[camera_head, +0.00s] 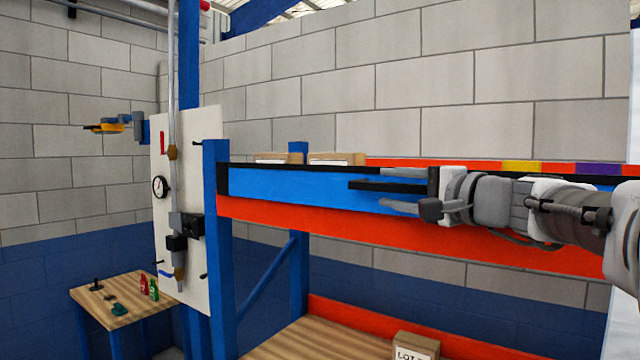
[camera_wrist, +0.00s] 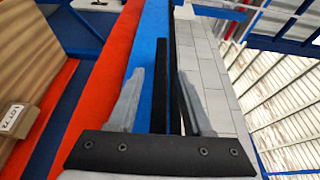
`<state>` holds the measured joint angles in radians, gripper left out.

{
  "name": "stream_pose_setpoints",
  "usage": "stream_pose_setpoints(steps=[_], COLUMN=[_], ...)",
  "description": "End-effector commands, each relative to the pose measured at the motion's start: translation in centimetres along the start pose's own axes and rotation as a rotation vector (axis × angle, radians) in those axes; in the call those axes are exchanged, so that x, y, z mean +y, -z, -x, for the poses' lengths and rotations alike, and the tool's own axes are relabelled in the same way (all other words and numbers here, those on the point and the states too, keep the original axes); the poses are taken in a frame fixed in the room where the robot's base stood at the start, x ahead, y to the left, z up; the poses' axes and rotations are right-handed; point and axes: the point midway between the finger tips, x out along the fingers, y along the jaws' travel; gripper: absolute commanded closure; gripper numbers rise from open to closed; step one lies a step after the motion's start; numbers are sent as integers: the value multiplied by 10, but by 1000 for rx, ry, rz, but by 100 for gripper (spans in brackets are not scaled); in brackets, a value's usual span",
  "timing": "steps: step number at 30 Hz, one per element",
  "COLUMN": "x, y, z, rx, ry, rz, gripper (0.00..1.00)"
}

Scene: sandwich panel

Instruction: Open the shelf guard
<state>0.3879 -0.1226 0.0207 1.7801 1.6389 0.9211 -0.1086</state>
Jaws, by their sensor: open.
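The shelf guard (camera_head: 290,186) is a long blue panel with a black upper edge, standing upright along the front of the upper shelf. It shows as a blue strip in the wrist view (camera_wrist: 155,25). A black bar-like handle (camera_head: 362,185) lies along its face; in the wrist view the bar (camera_wrist: 155,75) runs between my fingers. My gripper (camera_head: 382,188) comes in from the right, with grey fingers open above and below the bar. The wrist view shows my gripper (camera_wrist: 160,85) with gaps beside the bar. The guard's right part is hidden behind my arm.
An orange beam (camera_head: 300,219) runs under the guard, with a blue post (camera_head: 217,250) at its left end. Cartons (camera_head: 336,158) sit behind the guard. A labelled box (camera_head: 415,346) stands on the lower wooden shelf (camera_head: 320,342). A gauge panel (camera_head: 165,230) and small table (camera_head: 120,310) are left.

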Motion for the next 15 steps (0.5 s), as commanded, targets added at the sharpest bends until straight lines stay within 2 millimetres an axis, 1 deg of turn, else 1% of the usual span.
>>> stream_pose_setpoints(steps=[15], x=[0], y=[0], z=[0], rx=[1], ry=[1], rz=[0], gripper=[50])
